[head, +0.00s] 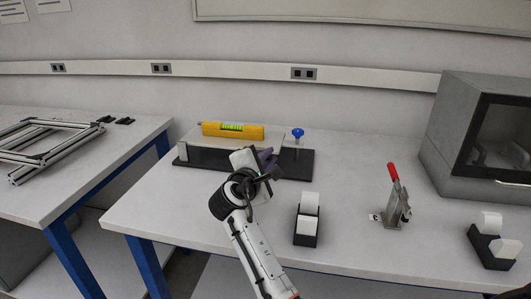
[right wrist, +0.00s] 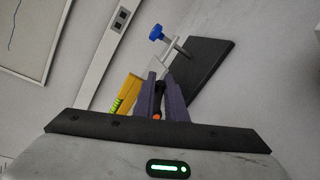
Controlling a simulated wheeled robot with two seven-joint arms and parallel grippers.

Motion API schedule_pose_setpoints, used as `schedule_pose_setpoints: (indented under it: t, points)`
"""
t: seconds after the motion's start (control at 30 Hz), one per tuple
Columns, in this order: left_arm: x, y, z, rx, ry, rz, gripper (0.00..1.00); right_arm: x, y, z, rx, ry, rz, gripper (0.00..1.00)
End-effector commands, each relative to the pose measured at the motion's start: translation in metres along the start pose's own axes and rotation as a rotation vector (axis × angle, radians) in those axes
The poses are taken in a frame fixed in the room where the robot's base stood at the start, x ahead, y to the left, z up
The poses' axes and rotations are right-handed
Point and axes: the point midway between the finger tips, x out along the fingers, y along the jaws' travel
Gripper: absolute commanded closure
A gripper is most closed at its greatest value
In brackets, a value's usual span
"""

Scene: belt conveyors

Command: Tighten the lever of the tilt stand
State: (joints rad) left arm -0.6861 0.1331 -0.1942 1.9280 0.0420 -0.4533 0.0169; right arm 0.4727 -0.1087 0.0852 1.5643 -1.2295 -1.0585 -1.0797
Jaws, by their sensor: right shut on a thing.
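The tilt stand (head: 301,165) is on the middle table, with a dark base and a light plate on top. A yellow spirit level (head: 215,130) lies on the plate. A blue knob (head: 298,133) on an upright screw stands at its right side, also visible in the right wrist view (right wrist: 156,32). My right gripper (head: 269,160) is at the front of the stand, its purple fingers closed. A small orange-red piece, apparently the lever (right wrist: 157,116), shows between the fingers in the right wrist view. The gripper hides most of it. My left gripper is out of view.
A black holder with white blocks (head: 306,239) stands in front, right of my arm. A red-handled toggle clamp (head: 393,173) and another black holder (head: 487,259) are further right. A grey box machine (head: 460,120) fills the right back. An aluminium frame (head: 42,134) lies on the left table.

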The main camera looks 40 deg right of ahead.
Motion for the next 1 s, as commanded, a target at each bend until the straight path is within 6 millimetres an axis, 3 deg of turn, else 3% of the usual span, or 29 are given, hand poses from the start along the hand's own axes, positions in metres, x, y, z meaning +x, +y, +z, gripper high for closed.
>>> schedule_pose_setpoints:
  t: [0.37,0.87,0.9,1.0]
  points:
    - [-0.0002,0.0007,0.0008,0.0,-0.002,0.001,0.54,0.0011,-0.0093,-0.0011,0.133,0.027,-0.009,1.0]
    - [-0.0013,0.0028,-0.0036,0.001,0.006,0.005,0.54,0.0012,-0.0104,-0.0017,0.148,0.031,-0.011,1.0]
    - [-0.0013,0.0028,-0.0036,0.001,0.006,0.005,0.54,0.0012,-0.0105,-0.0017,0.147,0.031,-0.011,0.82]
    - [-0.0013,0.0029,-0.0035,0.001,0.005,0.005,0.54,0.0012,-0.01,-0.0015,0.147,0.03,-0.01,0.7]
